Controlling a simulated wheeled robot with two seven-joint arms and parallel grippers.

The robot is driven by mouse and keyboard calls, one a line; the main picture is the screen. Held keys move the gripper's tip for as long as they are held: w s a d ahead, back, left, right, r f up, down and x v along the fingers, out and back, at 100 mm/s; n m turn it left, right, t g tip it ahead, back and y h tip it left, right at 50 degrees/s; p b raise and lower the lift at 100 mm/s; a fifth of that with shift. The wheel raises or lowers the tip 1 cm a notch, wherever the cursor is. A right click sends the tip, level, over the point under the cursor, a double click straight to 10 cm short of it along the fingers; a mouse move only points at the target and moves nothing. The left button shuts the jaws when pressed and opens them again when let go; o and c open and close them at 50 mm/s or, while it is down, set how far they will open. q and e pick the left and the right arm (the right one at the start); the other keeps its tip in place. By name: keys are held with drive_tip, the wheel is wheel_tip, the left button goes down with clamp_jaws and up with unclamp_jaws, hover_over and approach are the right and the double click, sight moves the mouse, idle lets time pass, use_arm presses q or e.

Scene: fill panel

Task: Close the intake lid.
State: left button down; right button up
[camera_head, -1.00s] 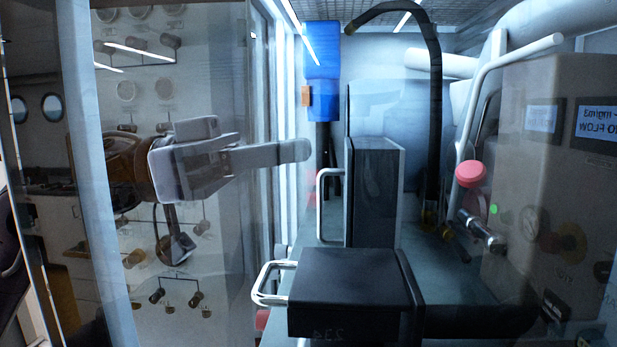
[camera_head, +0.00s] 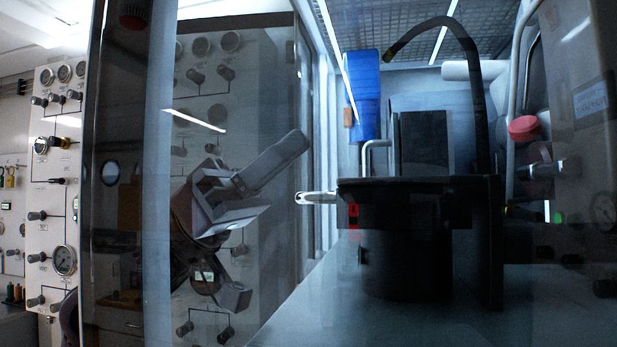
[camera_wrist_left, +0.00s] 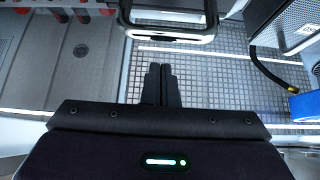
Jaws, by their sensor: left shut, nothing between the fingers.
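A black intake unit (camera_head: 410,245) stands on the bench at the right of the head view, with a flat dark top seen edge-on. A pale handle (camera_head: 316,198) sticks out from its left side. Behind it stands another black block (camera_head: 422,140) with a bent handle (camera_head: 375,150). I cannot tell which part is the intake lid. My left gripper (camera_head: 300,142) is shut and empty, left of the pale handle and above it in the picture, apart from it, its fingers slanting up to the right. Its closed fingers show in the left wrist view (camera_wrist_left: 155,72). My right gripper is out of view.
A panel with gauges and knobs (camera_head: 63,200) is at the far left. A black hose (camera_head: 470,60), a red knob (camera_head: 524,128) and a grey cabinet (camera_head: 590,140) are at the right. A blue box (camera_head: 365,90) is at the back. The bench front (camera_head: 320,300) is clear.

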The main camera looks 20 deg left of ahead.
use_arm(q)
drive_tip(key=shift+h, duration=0.9)
wheel_tip(320, 180, down, 5)
drive_tip(key=b, duration=0.4)
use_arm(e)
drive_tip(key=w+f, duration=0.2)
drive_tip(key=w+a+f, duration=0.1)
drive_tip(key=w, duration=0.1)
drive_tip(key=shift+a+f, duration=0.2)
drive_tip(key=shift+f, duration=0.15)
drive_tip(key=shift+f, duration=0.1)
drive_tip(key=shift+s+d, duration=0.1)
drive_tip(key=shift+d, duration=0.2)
